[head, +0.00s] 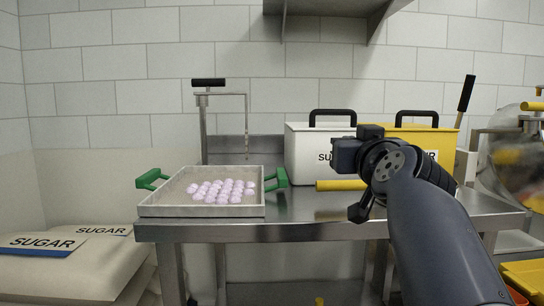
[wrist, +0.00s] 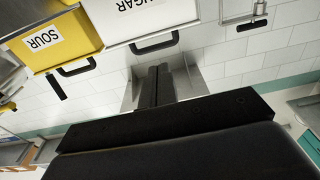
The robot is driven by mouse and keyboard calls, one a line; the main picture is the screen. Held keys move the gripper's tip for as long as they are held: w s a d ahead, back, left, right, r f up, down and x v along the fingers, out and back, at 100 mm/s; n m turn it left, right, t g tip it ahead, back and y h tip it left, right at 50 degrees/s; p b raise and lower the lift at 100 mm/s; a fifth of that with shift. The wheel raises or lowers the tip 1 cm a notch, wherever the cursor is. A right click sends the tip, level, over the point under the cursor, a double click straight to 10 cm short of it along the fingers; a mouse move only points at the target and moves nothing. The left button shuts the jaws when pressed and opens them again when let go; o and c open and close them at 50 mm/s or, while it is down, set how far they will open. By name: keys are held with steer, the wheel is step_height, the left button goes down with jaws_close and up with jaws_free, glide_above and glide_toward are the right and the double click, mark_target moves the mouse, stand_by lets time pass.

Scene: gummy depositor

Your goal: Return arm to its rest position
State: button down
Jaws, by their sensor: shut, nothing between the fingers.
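My gripper (wrist: 156,84) is shut and empty in the wrist view, its two dark fingers side by side. In the head view my arm reaches up from the lower right, and its dark end stands in front of the white sugar bin (head: 303,150) and the yellow bin (head: 432,137). The fingertips cannot be made out clearly there. The wrist view shows the white bin (wrist: 112,20) and the yellow bin labelled SOUR (wrist: 62,40) upside down, beyond the fingers.
A tray (head: 202,210) with green handles holds several pale purple gummies on the left of the steel table (head: 330,218). A tap-like stand (head: 204,125) rises behind it. A yellow cylinder (head: 340,185) lies near my arm. Sugar sacks (head: 80,262) are lower left. A shelf (head: 325,8) hangs above.

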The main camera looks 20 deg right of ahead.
stand_by(0.3)
steer(key=w+d+r+p, duration=0.2)
steer(key=w+r+p, duration=0.1)
steer(key=w, duration=0.4)
steer(key=w+d+r+p, duration=0.1)
steer(key=w+r+p, duration=0.3)
steer(key=w+r, duration=0.2)
steer(key=shift+x, duration=0.9)
steer(key=shift+s+d+f, duration=0.1)
steer(key=shift+d+f, duration=0.05)
